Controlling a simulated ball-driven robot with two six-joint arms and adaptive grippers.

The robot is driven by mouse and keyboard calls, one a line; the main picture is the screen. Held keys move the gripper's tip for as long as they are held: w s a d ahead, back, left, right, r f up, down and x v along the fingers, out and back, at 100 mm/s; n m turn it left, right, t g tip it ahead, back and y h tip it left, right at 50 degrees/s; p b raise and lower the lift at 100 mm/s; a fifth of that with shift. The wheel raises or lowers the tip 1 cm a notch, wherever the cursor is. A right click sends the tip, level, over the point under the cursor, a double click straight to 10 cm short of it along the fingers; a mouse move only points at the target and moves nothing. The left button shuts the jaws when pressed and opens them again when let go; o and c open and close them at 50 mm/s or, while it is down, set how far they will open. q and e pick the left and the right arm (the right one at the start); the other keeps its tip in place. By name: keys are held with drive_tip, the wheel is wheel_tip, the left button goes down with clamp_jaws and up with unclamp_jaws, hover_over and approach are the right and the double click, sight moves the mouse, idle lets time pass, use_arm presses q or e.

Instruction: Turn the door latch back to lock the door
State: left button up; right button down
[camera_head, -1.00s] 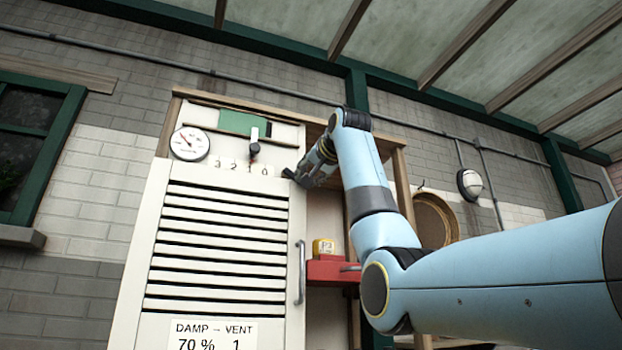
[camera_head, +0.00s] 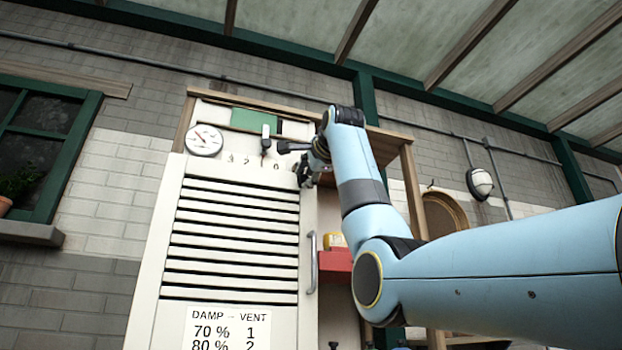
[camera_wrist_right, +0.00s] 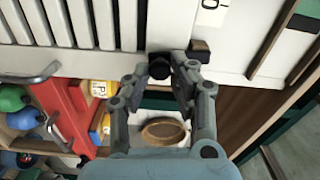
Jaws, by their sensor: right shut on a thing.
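The cream louvred door (camera_head: 167,255) fills the lower middle of the head view, with a grey bar handle (camera_head: 313,262) on its right edge. My right gripper (camera_head: 292,160) is at the door's upper right edge, just right of the number scale. In the right wrist view its fingertips (camera_wrist_right: 162,74) are close together around a small dark piece, seemingly the door latch (camera_wrist_right: 159,66). The fingers cover much of the latch, so its exact angle is hard to tell. My left gripper is out of view.
Above the door are a round gauge (camera_head: 204,140), a green panel (camera_head: 254,120) and a small vent lever (camera_head: 266,138) close left of my gripper. A damp–vent card (camera_head: 228,330) is on the door. Open shelves with a red tray (camera_head: 334,261) lie to the right.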

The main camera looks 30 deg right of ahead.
drive_tip(key=shift+w+a+f+m, duration=0.1)
drive_tip(key=shift+a+m, duration=0.3)
drive_tip(key=shift+m, duration=0.5)
drive_tip(key=c, duration=1.2)
unclamp_jaws()
drive_tip(key=shift+o, duration=0.2)
drive_tip(key=v, duration=1.2)
drive_tip(key=shift+d, duration=0.1)
